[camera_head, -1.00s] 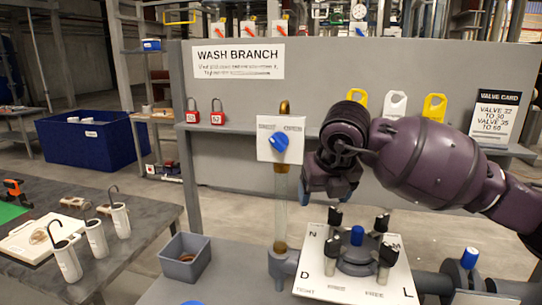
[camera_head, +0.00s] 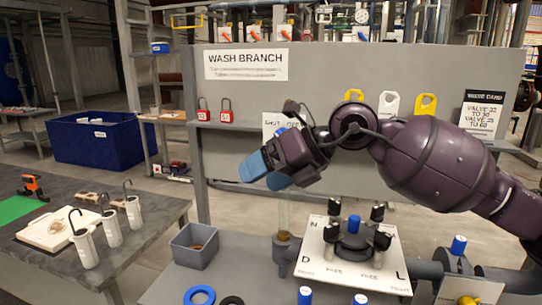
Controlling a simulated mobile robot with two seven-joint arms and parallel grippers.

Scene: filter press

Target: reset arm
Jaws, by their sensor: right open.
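My right arm comes in from the right. Its gripper (camera_head: 265,174) has blue fingertips that point left and down. It is open, with nothing seen between its fingers, and hangs in the air in front of the wash branch panel (camera_head: 440,75). It covers part of the white valve plate (camera_head: 274,121) and of the blue handle there. Below and to the right of the gripper is a white plate (camera_head: 311,258) marked N, D and L, with a blue-topped knob (camera_head: 354,224) and dark clamps around it. My left gripper is not in view.
A small grey bin (camera_head: 194,247) stands left of the marked plate. A blue ring (camera_head: 199,295) lies at the front. White canisters (camera_head: 84,246) stand on the left table (camera_head: 150,225). Red tags (camera_head: 226,117) and yellow tags (camera_head: 425,105) are along the panel ledge. A blue crate (camera_head: 100,140) is at the back left.

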